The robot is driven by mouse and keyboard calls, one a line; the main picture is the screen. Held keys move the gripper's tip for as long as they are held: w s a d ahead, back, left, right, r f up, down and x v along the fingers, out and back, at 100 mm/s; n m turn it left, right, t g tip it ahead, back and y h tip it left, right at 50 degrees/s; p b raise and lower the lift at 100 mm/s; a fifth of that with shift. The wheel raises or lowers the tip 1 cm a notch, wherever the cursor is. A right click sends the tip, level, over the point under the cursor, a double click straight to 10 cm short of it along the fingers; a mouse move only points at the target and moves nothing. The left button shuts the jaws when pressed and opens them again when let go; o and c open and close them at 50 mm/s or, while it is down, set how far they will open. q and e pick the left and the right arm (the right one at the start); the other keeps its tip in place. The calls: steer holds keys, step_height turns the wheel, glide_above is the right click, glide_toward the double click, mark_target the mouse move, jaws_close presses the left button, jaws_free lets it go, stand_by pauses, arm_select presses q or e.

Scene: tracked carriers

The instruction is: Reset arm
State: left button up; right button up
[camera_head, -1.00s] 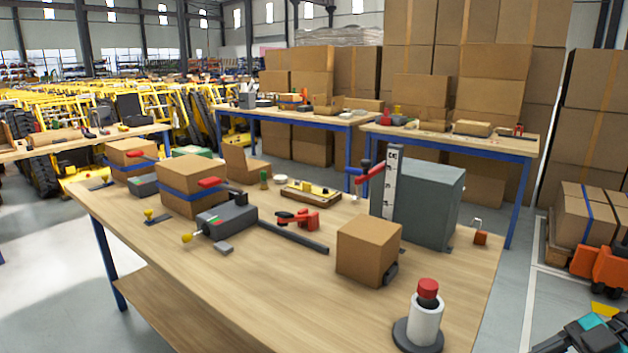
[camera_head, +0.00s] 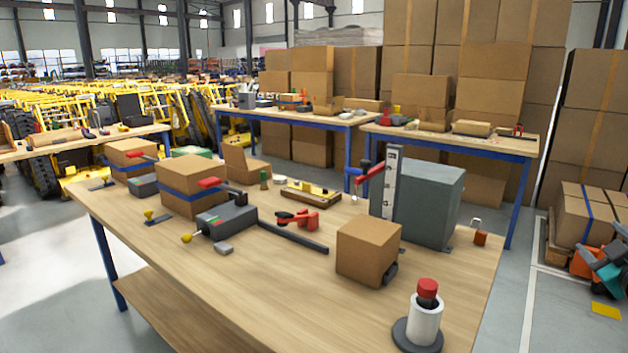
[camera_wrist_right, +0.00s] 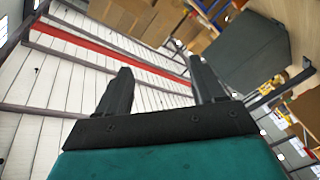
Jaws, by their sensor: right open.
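My right gripper (camera_head: 612,262) is at the right edge of the head view, off to the right of the workbench (camera_head: 290,285) and in front of an orange object. In the right wrist view its two dark fingers (camera_wrist_right: 160,90) are spread apart with nothing between them. That view is tilted and shows the ceiling, boxes and shelving beyond the fingers. My left gripper is in neither view.
On the near workbench stand a cardboard box (camera_head: 367,250), a grey block (camera_head: 430,203), a white cylinder with a red top (camera_head: 425,318), a red clamp (camera_head: 298,220) and a strapped box (camera_head: 190,187). Stacked cartons (camera_head: 590,130) rise at the right. Bare floor lies beside the bench.

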steer(key=s+a+f+g+y, duration=0.2)
steer(key=s+a+f, duration=0.3)
steer(key=a+f, duration=0.6)
steer(key=s+a+f+g+y, duration=0.2)
steer(key=s+a+f+y, duration=0.15)
steer(key=a+f, duration=0.7)
steer(key=s+a+f+m+g+y, duration=0.15)
steer(key=s+a+f, duration=0.25)
steer(key=s+a, duration=0.4)
steer(key=s+a+f+m+g+y, duration=0.1)
steer(key=s+a+f+m, duration=0.15)
steer(key=s+a, duration=0.55)
arm_select(q)
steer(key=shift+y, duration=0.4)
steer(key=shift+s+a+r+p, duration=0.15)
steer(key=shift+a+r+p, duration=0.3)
steer(key=shift+p, duration=0.55)
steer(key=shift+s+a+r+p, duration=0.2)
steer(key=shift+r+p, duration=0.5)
steer(key=shift+p, duration=0.35)
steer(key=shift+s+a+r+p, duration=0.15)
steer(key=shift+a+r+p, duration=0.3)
steer(key=shift+p, duration=0.55)
arm_select(e)
steer(key=shift+s+d+r+h, duration=0.1)
steer(key=shift+s+r+h, duration=0.1)
steer(key=shift+s+r, duration=0.45)
steer(key=shift+s+r+h, duration=0.2)
steer(key=shift+s+r, duration=0.15)
steer(key=shift+r, duration=0.55)
